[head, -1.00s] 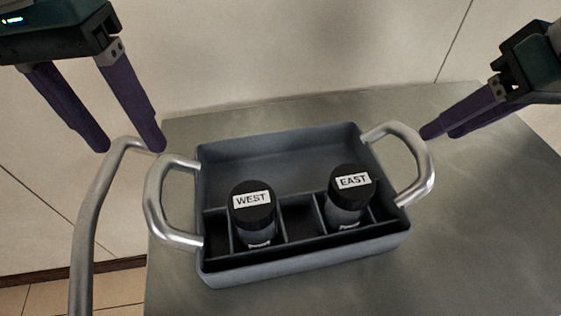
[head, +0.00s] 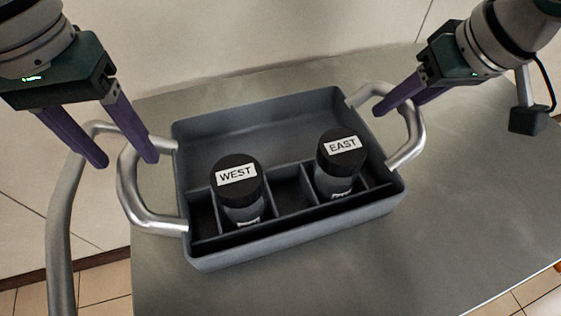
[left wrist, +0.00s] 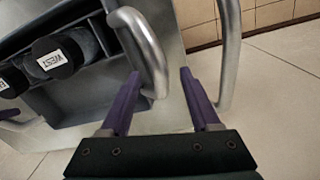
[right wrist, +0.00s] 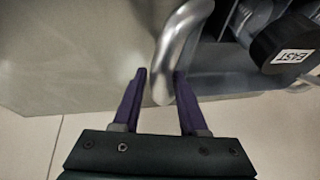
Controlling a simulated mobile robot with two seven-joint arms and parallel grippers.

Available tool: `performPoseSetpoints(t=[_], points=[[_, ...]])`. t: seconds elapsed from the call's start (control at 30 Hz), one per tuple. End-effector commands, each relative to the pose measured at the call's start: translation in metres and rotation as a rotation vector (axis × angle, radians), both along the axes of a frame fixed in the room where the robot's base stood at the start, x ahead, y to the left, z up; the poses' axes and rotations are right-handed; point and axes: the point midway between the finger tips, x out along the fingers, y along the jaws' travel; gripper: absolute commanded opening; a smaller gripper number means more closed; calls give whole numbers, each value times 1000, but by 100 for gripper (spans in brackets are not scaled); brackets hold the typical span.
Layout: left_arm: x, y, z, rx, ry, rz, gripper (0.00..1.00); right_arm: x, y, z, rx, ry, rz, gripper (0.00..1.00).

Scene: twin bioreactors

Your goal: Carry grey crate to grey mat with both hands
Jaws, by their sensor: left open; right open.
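The grey crate (head: 300,240) stands on a grey-green tabletop, with a metal handle on each side. My left gripper (head: 128,162) is open at the left handle (head: 128,195). In the left wrist view that handle (left wrist: 147,50) lies between the fingers, nearer the left one. My right gripper (head: 386,108) is open at the right handle (head: 413,135). In the right wrist view that handle (right wrist: 168,55) reaches between the open fingers. Neither gripper is closed on a handle. I cannot make out a grey mat in any view.
Inside the crate, a black-capped bottle marked WEST (head: 238,180) and one marked EAST (head: 340,158) stand upright in divided compartments. A curved metal rail (head: 60,220) runs close to the left handle. The tabletop (head: 470,220) is clear to the right. A pale wall stands behind.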

Motion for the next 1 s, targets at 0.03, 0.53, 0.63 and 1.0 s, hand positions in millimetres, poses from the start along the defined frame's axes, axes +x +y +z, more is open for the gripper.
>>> performPoseSetpoints(t=[0.03,0.53,0.63,1.0], points=[[-1,0,-8,2,2,0,63,2,2,-6,0,2,-1,42],[0,-1,-29,1,-1,-1,63,9,7,-26,-1,0,1,42],[0,-1,-29,1,0,-1,63,9,7,-26,-1,0,1,42],[0,-1,-29,1,-1,-1,25,9,7,-26,-1,0,0,4]])
